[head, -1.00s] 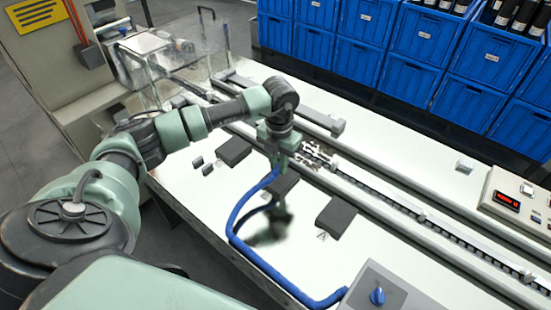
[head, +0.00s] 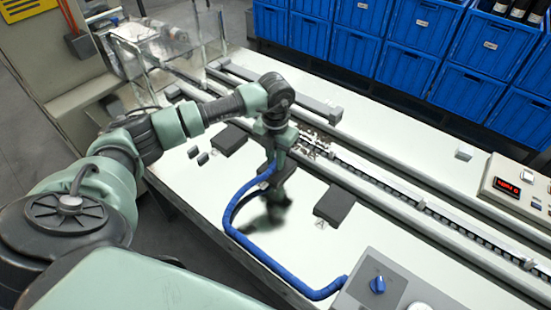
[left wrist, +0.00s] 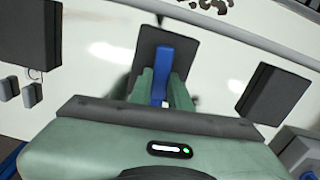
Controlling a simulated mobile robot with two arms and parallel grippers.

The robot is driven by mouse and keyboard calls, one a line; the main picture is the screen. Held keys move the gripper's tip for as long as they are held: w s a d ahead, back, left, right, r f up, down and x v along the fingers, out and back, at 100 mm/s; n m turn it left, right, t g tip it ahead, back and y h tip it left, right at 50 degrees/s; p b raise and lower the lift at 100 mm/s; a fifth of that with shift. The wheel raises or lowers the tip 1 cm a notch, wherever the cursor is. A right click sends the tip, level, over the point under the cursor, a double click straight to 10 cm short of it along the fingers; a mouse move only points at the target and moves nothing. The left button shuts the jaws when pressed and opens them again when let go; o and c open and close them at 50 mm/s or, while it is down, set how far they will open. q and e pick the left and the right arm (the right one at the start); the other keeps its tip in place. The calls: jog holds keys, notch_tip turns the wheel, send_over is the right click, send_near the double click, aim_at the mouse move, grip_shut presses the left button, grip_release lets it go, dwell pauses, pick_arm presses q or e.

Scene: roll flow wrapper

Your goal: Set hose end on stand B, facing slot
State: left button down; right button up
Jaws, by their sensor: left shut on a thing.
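My left gripper (head: 272,163) points down over the middle dark stand (head: 287,174) and is shut on the end of the blue hose (head: 234,226). In the left wrist view, the blue hose end (left wrist: 163,62) lies between the gripper's fingers (left wrist: 162,88), in front of the middle stand (left wrist: 180,40). I cannot tell whether hose and stand touch. No letter or slot on this stand is readable. Another dark stand (head: 334,205), marked A, is to its right, and a third (head: 230,140) is to its left. My right gripper is not in view.
The hose loops along the table front to a grey control box (head: 375,285) with a blue knob. A conveyor rail (head: 400,200) runs behind the stands. Blue crates (head: 350,55) stand behind the table.

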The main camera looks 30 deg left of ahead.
pick_arm(q)
jog(key=shift+f, duration=0.2)
jog(key=c, duration=1.2)
grip_release()
jog(key=shift+c, duration=0.2)
notch_tip(320, 180, up, 6)
jog(key=shift+r+b, duration=0.25)
jog(key=shift+b, duration=0.55)
jog(key=shift+r, duration=0.65)
